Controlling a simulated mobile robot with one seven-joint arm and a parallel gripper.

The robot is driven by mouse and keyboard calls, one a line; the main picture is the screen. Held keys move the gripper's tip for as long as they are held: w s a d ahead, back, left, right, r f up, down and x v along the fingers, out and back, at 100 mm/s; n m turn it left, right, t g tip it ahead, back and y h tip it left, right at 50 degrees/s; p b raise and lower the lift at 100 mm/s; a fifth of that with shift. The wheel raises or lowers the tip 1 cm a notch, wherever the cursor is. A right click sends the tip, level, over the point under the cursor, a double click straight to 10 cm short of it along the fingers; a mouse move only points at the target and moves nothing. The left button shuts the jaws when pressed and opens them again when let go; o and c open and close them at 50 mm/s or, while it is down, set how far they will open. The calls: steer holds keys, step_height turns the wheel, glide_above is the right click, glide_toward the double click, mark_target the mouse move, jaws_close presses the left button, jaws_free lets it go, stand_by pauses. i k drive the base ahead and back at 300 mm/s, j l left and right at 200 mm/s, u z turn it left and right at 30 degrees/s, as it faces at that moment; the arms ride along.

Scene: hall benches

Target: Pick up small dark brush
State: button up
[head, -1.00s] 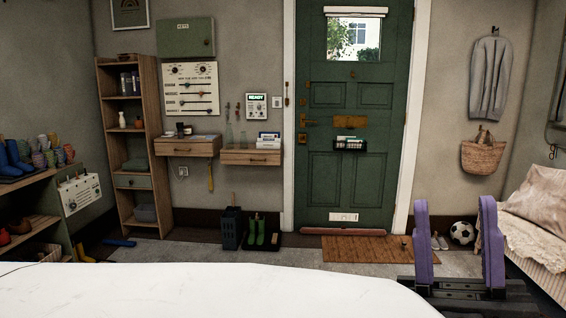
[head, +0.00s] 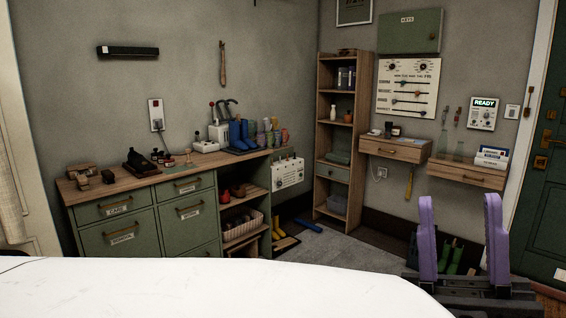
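On the left part of the wooden bench top are several small items. A small dark brown block (head: 108,177), which looks like a brush, lies near the front edge. A larger brown brush-like item (head: 81,178) lies to its left, and a black shoe-shaped item (head: 140,163) stands to its right. Bristles are too small to make out. My gripper (head: 462,205) is at the lower right of the head view, its two purple fingers upright and wide apart. It is open and empty, far from the bench items.
The green bench (head: 122,234) has drawers and open shelves. Blue boots (head: 241,136) and several coloured cups stand at its right end. A tall wooden shelf (head: 346,150) stands in the corner.

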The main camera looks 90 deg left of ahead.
mark_target(108, 177)
steer(key=u, duration=3.75)
steer(key=i+l+u, duration=0.1)
steer(key=i+l, duration=0.2)
steer(key=i+l+u, duration=0.1)
steer(key=i+l, duration=0.25)
steer(key=i+l+u, duration=0.1)
steer(key=i+l, duration=0.25)
steer(key=i+l+u, duration=0.1)
steer(key=i+l, duration=0.2)
steer(key=i+l+u, duration=0.1)
steer(key=i+l, duration=0.2)
steer(key=l, duration=0.2)
steer(key=i+l+u, duration=0.15)
steer(key=l, duration=0.3)
steer(key=i+l+u, duration=0.1)
steer(key=i+l, duration=0.25)
steer(key=l, duration=0.1)
